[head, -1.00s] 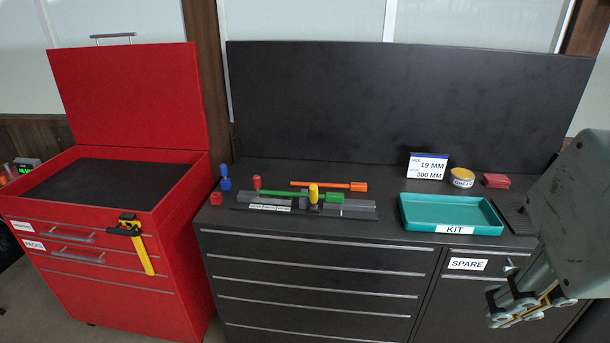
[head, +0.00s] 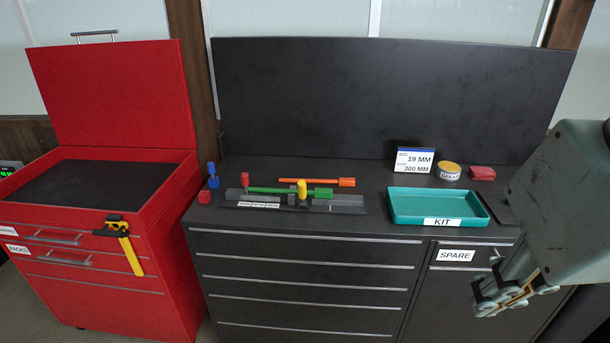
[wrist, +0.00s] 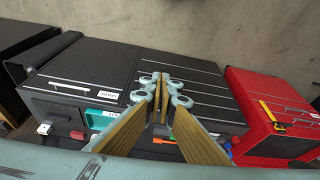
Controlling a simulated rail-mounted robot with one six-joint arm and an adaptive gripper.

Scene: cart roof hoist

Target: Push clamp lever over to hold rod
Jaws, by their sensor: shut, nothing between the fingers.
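A green rod (head: 278,191) lies along a low dark fixture (head: 348,206) on the dark bench top. An upright lever with a red knob (head: 245,179) stands near the rod's left end. A lever with a yellow knob (head: 302,187) stands upright at the rod, right of the middle. I cannot tell from here which one is the clamp lever or how tightly either holds. My gripper (head: 508,298) is shut and empty in front of the bench at the right, well apart from the fixture. In the wrist view, my gripper's fingers (wrist: 160,85) meet in the middle.
An orange rod (head: 316,182) lies behind the fixture. A blue-topped piece (head: 213,176) and a red block (head: 204,197) stand left of it. A teal KIT tray (head: 400,219), a sign (head: 414,160), a tin (head: 449,171) and a red item (head: 482,173) are right. A red tool cabinet (head: 110,283) stands left.

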